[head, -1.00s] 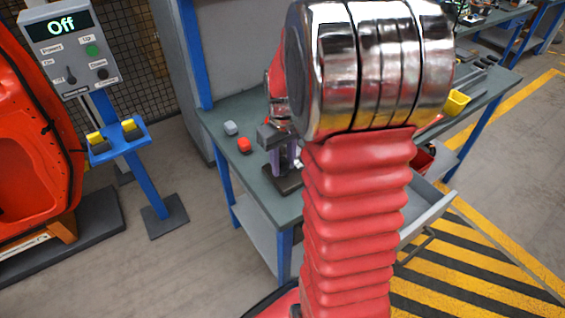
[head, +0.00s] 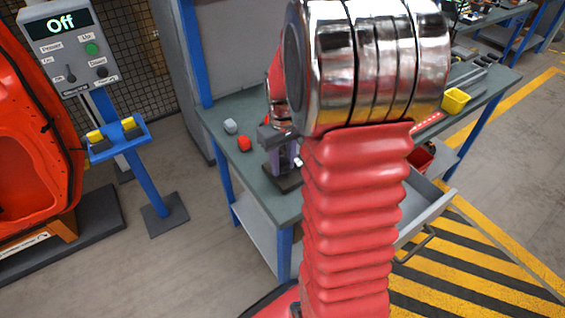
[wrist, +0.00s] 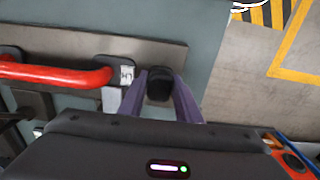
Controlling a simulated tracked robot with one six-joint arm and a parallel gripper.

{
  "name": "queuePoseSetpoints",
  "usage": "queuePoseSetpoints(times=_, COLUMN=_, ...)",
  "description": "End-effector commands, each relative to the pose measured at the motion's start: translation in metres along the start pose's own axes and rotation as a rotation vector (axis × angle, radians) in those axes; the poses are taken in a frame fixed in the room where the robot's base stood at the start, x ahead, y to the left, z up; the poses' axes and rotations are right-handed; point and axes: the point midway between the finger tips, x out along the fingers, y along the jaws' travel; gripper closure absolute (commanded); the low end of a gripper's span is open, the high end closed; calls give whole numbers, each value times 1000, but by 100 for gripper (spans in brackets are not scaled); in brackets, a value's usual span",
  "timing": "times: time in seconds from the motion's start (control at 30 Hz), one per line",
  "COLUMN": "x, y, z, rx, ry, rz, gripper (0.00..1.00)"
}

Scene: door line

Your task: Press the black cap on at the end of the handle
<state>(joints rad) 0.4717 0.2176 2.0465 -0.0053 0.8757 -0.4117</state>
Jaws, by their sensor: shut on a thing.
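The black cap (wrist: 160,86) is between the two purple fingers of my gripper (wrist: 159,78) in the wrist view. My gripper is shut on it. The red handle (wrist: 55,75) lies to the left of the cap, and its right end meets a dark mount beside a small pale plate (wrist: 127,75) with dark marks. In this view the cap is to the right of that plate. I cannot tell whether the cap touches the handle's mount.
An open drawer (head: 425,210) juts out at the front. A control post (head: 72,45) reading "Off" stands left.

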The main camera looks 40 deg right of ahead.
Motion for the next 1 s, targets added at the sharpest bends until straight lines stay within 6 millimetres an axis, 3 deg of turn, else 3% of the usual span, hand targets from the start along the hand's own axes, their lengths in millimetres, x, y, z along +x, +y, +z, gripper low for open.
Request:
queuePoseSetpoints(times=0.03, x=0, y=0, z=0, rx=0, ry=0, rz=0, gripper=91)
queuePoseSetpoints(times=0.07, x=0, y=0, z=0, rx=0, ry=0, rz=0, gripper=68)
queuePoseSetpoints(times=0.37, x=0, y=0, z=0, rx=0, ry=0, rz=0, gripper=48)
queuePoseSetpoints(times=0.73, x=-6, y=1, z=0, rx=0, ry=2, rz=3, gripper=48)
queuePoseSetpoints(times=1.0, x=-41, y=1, z=-1, rx=0, ry=5, rz=3, gripper=48)
